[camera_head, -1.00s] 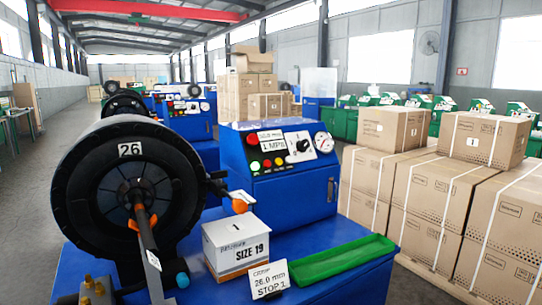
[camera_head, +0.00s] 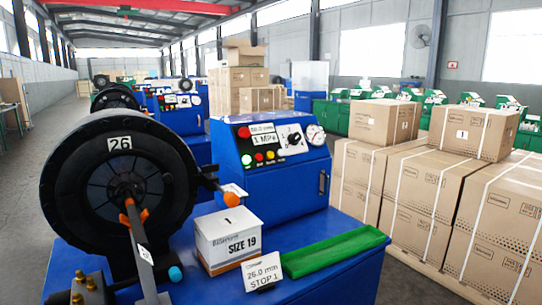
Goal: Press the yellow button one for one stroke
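The nearest crimper is a blue machine with a large black round head (camera_head: 120,190) marked 26. Its blue control box (camera_head: 285,185) stands behind and to the right of the head. On the sloped panel is a row of small buttons: a green button (camera_head: 246,159), a red button (camera_head: 258,157) and a yellow button (camera_head: 270,155). A red button (camera_head: 244,132), a display reading 1 MPa (camera_head: 264,140), a black knob (camera_head: 294,139) and a round gauge (camera_head: 315,134) are above them. Nothing covers the panel. Neither of my grippers is in view.
A white SIZE 19 box (camera_head: 228,238), a 26.0 mm STOP 1 card (camera_head: 263,273) and a green tray (camera_head: 335,251) sit on the blue bench. Stacked cartons (camera_head: 420,190) stand to the right. More crimpers (camera_head: 172,100) line up behind. Open floor lies at left.

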